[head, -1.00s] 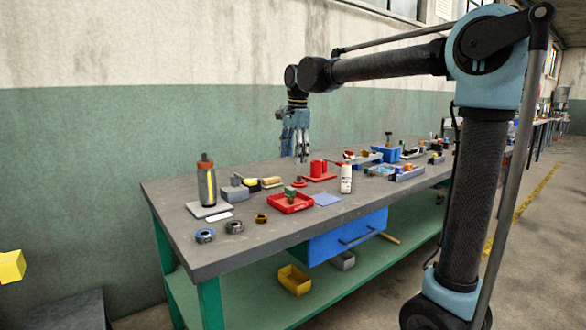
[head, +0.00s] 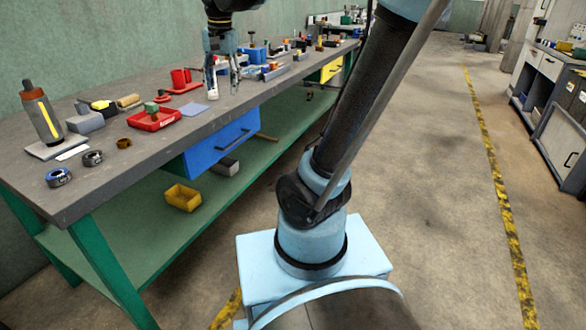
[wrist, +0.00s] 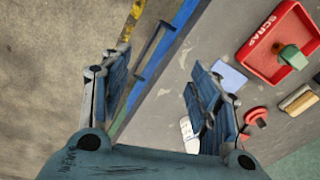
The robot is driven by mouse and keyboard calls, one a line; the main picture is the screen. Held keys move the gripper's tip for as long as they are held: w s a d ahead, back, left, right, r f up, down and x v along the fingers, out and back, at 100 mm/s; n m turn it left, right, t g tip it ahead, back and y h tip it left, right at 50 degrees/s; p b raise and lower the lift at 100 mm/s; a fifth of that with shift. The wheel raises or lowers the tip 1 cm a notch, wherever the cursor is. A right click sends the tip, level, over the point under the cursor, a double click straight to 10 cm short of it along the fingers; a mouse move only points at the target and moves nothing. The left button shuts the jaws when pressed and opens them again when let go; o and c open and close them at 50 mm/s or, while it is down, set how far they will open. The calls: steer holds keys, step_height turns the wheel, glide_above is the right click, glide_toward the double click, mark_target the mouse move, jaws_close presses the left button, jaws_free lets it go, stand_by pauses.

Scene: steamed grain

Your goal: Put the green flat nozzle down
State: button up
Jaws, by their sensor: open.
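The green nozzle (head: 152,106) sits in the red scrap tray (head: 170,123) on the workbench. It also shows in the wrist view (wrist: 291,57), inside the tray marked SCRAP (wrist: 262,60), at the upper right. My gripper (head: 222,90) is open and empty, near the bench's front edge to the right of the tray. In the wrist view its two blue fingers (wrist: 155,85) are spread wide with nothing between the tips. A white bottle (wrist: 187,128) shows by the right finger; in the head view my gripper partly hides it.
A blue pad (head: 194,109) lies beside the tray. A red holder (head: 181,80) stands behind it. A dark bottle (head: 41,112) and ring-shaped parts (head: 92,158) are at the left. A blue drawer (head: 220,142) hangs under the bench. The floor in front is open.

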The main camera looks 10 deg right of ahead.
steer(key=s+d+f+n, duration=0.2)
steer(key=s+d+f, duration=0.6)
steer(key=f, duration=0.3)
steer(key=s+d+f+n, duration=0.3)
steer(key=s+d+f, duration=0.6)
steer(key=f, duration=0.2)
steer(key=shift+s+d+f+t+h, duration=0.2)
steer(key=shift+s+d+t+h, duration=0.05)
steer(key=shift+d+t+h, duration=0.15)
